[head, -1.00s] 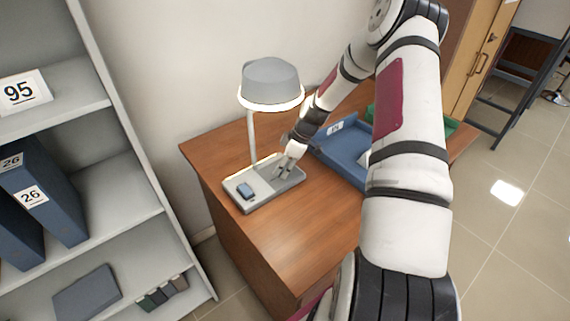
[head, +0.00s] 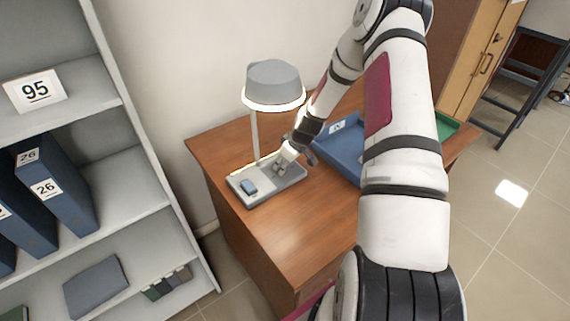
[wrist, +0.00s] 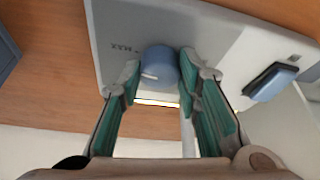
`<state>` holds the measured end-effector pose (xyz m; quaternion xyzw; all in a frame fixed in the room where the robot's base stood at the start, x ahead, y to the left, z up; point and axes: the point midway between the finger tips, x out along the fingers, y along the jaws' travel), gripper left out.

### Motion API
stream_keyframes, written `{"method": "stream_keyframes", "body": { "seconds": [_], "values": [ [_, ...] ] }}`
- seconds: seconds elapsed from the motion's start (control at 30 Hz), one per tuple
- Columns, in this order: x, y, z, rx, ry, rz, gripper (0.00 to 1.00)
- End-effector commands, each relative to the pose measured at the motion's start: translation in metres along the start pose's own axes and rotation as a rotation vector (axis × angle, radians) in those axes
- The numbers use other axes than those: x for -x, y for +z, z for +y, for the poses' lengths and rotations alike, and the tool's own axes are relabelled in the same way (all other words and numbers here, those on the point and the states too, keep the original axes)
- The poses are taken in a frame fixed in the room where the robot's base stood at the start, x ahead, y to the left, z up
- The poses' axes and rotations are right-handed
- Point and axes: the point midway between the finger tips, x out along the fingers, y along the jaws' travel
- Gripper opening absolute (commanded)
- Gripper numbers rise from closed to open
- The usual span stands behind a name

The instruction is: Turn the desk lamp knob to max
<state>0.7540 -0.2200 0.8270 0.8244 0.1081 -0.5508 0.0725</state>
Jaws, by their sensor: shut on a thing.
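The desk lamp (head: 274,84) stands on the wooden desk with its grey shade lit at the rim. Its flat grey base (head: 262,196) lies on the desk top, with a blue switch (head: 249,186) at the left; the switch also shows in the wrist view (wrist: 272,82). The round blue knob (wrist: 158,66) sits on the base, with a white mark at its lower left and small lettering that seems to read MAX beside it. My gripper (wrist: 158,76) is shut on the knob, one finger at each side. In the head view my gripper (head: 282,164) hides the knob.
A blue tray (head: 338,153) lies on the desk right of the lamp, behind my arm, with a green tray (head: 446,127) beyond. A grey shelf with blue binders (head: 55,195) stands at the left. The desk front (head: 300,235) is bare.

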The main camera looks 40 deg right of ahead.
Motion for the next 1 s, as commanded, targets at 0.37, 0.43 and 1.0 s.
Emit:
{"method": "stream_keyframes", "body": {
  "seconds": [0.37,0.43,1.0],
  "values": [
    [0.0,0.0,0.001,-0.005,0.003,0.0,0.03],
    [0.0,0.0,0.001,-0.005,0.002,0.0,0.44],
    [0.025,-0.001,0.001,-0.004,0.003,0.001,0.51]
  ]
}}
